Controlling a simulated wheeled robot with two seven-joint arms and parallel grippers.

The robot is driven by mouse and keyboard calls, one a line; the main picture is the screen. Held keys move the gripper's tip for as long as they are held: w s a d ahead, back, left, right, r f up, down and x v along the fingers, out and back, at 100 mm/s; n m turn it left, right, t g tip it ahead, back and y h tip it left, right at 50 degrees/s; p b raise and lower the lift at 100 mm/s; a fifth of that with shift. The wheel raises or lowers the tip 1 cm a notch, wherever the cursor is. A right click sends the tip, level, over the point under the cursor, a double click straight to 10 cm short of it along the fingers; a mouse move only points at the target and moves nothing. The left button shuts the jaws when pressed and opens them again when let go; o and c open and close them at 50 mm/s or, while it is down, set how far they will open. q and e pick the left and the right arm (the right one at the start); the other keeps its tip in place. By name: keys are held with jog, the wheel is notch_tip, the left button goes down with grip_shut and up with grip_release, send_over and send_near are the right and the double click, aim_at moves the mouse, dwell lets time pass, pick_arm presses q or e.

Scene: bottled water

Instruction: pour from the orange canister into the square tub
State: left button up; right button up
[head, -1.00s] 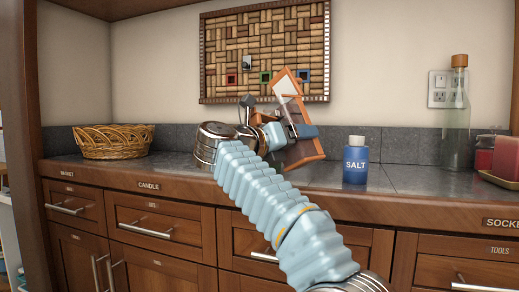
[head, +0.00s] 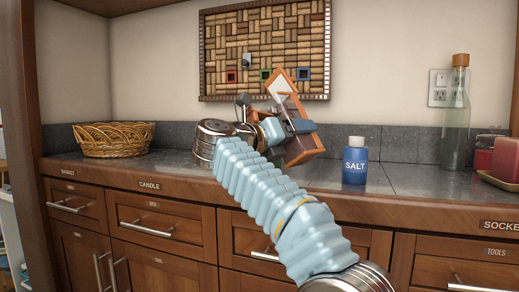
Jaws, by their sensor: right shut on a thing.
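The orange canister (head: 284,93) is in the middle of the head view, raised at the counter. It has orange edges and see-through brownish sides, and it leans with its top to the left. My right gripper (head: 290,128) is shut on it, though the arm and wrist hide much of the grip. The orange lower edge shows below the gripper. I cannot make out a square tub; the arm and canister hide part of the counter. My left gripper is not in view.
A blue salt bottle (head: 355,162) stands right of the canister. A wicker basket (head: 113,140) sits at the left. A tall corked glass bottle (head: 457,112) and a red jar (head: 484,156) stand at the right. A cork board (head: 225,48) hangs behind. Counter between salt and glass bottle is clear.

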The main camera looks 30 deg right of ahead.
jog(key=shift+r, duration=0.25)
jog(key=shift+f+n+p, duration=0.15)
jog(key=shift+n+p, duration=0.4)
jog(key=shift+n, duration=0.45)
dwell(0.3)
jog(key=shift+s+f+n+b, duration=0.2)
jog(key=shift+f+n+b, duration=0.1)
jog(key=shift+f+n, duration=0.2)
jog(key=shift+s+f+n+b, duration=0.15)
jog(key=shift+f+n+b, duration=0.1)
jog(key=shift+f+n, duration=0.2)
dwell(0.5)
jog(key=shift+s+d+r+n+p, duration=0.1)
jog(key=shift+r+n+p, duration=0.1)
jog(key=shift+n+p, duration=0.45)
dwell(0.5)
jog(key=shift+s+n+p, duration=0.1)
jog(key=shift+n+p, duration=0.65)
jog(key=shift+n, duration=0.25)
dwell(0.5)
jog(key=shift+w+r+p, duration=0.2)
jog(key=shift+p, duration=0.2)
jog(key=shift+w+r+n+p, duration=0.1)
jog(key=shift+w+n+p, duration=0.05)
jog(key=shift+n+p, duration=0.2)
jog(key=shift+w+r+n+p, duration=0.45)
jog(key=shift+w+r+p, duration=0.05)
jog(key=shift+p, duration=0.8)
